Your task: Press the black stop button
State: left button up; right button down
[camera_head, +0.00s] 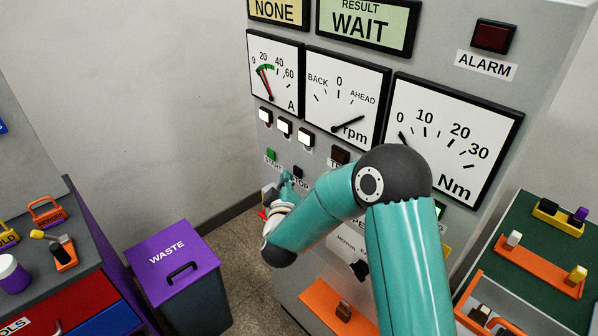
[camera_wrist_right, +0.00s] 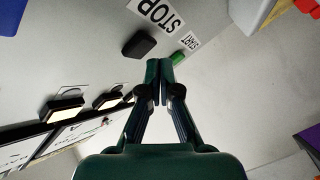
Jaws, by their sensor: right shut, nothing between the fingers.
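The black stop button (camera_head: 298,172) sits on the grey panel above its STOP label (camera_head: 300,183). It also shows in the right wrist view (camera_wrist_right: 139,46), beside the STOP label, and looks unpressed. The green start button (camera_head: 271,154) is to its left in the head view and right of it in the wrist view (camera_wrist_right: 179,56). My right gripper (camera_wrist_right: 165,64) is shut and empty, its fingertips just below and between the two buttons in the wrist view. In the head view the gripper (camera_head: 287,180) is partly hidden by my arm. My left gripper is out of view.
Gauges (camera_head: 340,100) and lit white buttons (camera_head: 284,126) are above the stop button. An orange tray (camera_head: 334,307) is low on the panel. A purple-lidded waste bin (camera_head: 168,254) stands left; a green-topped bench (camera_head: 527,255) stands right.

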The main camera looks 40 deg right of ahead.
jog(key=shift+d, duration=0.2)
dwell(0.3)
jog(key=shift+d, duration=0.25)
jog(key=shift+d+b, duration=0.3)
jog(key=shift+d, duration=0.15)
dwell(0.9)
jog(key=shift+a, duration=0.85)
jog(key=a, duration=0.5)
jog(key=shift+s+b, duration=0.25)
jog(key=shift+b, duration=0.05)
dwell(0.6)
